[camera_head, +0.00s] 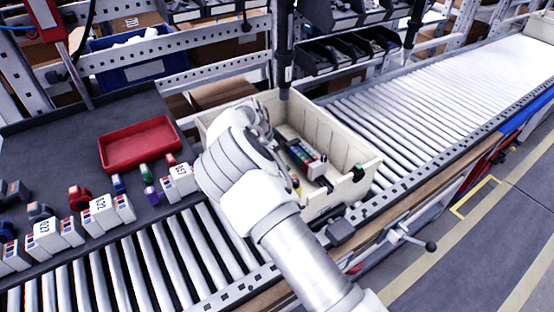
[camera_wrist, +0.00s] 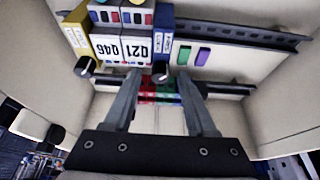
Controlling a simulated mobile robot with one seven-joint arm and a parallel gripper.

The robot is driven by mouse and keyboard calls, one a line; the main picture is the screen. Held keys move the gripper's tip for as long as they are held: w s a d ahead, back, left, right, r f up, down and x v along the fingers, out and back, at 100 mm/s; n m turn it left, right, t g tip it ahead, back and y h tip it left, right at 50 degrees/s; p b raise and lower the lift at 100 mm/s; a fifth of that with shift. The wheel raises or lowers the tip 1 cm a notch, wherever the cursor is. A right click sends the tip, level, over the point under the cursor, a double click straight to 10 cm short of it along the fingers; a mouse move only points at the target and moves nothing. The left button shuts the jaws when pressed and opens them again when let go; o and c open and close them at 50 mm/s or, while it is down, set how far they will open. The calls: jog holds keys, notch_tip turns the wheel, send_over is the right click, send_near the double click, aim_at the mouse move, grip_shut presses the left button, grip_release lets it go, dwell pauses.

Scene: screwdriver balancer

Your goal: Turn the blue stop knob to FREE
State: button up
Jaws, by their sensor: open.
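In the wrist view a blue module (camera_wrist: 163,45) sits at the right end of a row on a rail inside the cream crate (camera_head: 348,152). A black knob (camera_wrist: 160,71) with a pale pointer mark stands at its lower end; its label and setting are too small to read. My gripper (camera_wrist: 159,76) is open, its two fingers on either side of this knob, apart from it as far as I can tell. In the head view my arm hides the gripper, and the modules (camera_head: 302,155) show only small inside the crate.
A yellow module (camera_wrist: 76,36) with another black knob (camera_wrist: 85,66) is at the row's left end, beside white modules (camera_wrist: 122,46). Crate walls enclose the gripper. A red tray (camera_head: 140,144) and several modules lie on the dark table at left. The roller conveyor (camera_head: 430,100) beyond the crate is clear.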

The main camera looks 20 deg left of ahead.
jog(key=v, duration=1.7)
jog(key=shift+s+r, duration=0.15)
jog(key=shift+s, duration=0.05)
jog(key=shift+a, duration=0.1)
jog(key=s+d+r+n+y, duration=0.15)
jog(key=d+r, duration=0.25)
jog(key=d, duration=0.4)
jog(key=s+d+r+g+y, duration=0.15)
jog(key=d+r, duration=0.25)
jog(key=d, duration=0.4)
jog(key=s+d+r+n+y, duration=0.1)
jog(key=s+d+r, duration=0.1)
jog(key=d+r, duration=0.45)
jog(key=s+d+n+t, duration=0.1)
jog(key=s+d+n, duration=0.1)
jog(key=s+d, duration=0.3)
jog(key=s+d+n+t, duration=0.1)
jog(key=s+d, duration=0.3)
jog(key=s, duration=0.6)
jog(key=s+d+f+n+t+h, duration=0.1)
jog(key=s+d+n+t, duration=0.1)
jog(key=s+d, duration=0.3)
jog(key=s+n, duration=0.1)
jog(key=s, duration=0.2)
jog(key=shift+s+d, duration=0.3)
jog(key=shift+s, duration=0.1)
